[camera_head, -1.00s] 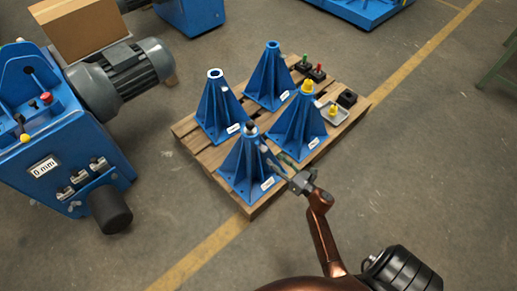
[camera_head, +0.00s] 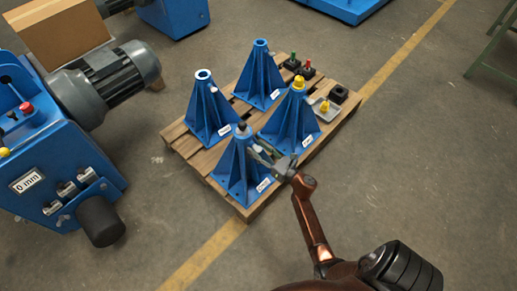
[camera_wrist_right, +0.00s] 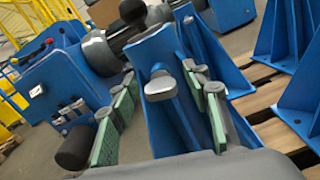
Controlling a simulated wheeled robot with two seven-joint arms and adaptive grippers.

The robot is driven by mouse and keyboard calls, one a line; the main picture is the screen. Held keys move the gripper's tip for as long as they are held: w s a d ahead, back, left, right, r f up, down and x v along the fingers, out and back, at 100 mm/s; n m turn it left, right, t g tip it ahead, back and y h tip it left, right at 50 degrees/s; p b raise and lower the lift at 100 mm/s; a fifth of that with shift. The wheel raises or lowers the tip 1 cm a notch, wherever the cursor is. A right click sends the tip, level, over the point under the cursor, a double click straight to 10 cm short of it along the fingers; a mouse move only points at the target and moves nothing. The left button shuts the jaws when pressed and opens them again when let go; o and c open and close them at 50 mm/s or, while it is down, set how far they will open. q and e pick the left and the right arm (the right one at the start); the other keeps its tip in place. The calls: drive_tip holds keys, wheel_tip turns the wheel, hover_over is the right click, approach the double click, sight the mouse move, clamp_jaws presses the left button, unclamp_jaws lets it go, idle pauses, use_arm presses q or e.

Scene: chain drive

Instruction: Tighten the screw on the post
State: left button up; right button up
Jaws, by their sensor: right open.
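The near blue post (camera_head: 238,178) stands on a pallet, with a black knob on its top (camera_head: 241,127). In the right wrist view the post's blue face (camera_wrist_right: 163,125) is close ahead. A grey screw with a flat, rounded head (camera_wrist_right: 161,86) sticks out of it toward me. My right gripper (camera_head: 259,151) is at the upper right side of this post. In the wrist view its green-padded fingers (camera_wrist_right: 163,104) are open, one on each side of the screw head, with gaps visible. My left gripper is not in view.
Three other blue posts stand on the wooden pallet (camera_head: 205,160), one with a yellow top (camera_head: 299,84). Small button boxes (camera_head: 307,69) and a tray (camera_head: 325,110) lie at its right. A blue machine with a grey motor (camera_head: 103,85) stands left.

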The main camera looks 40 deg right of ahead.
drive_tip(key=shift+c, duration=0.4)
drive_tip(key=shift+d, duration=0.1)
drive_tip(key=c, duration=1.1)
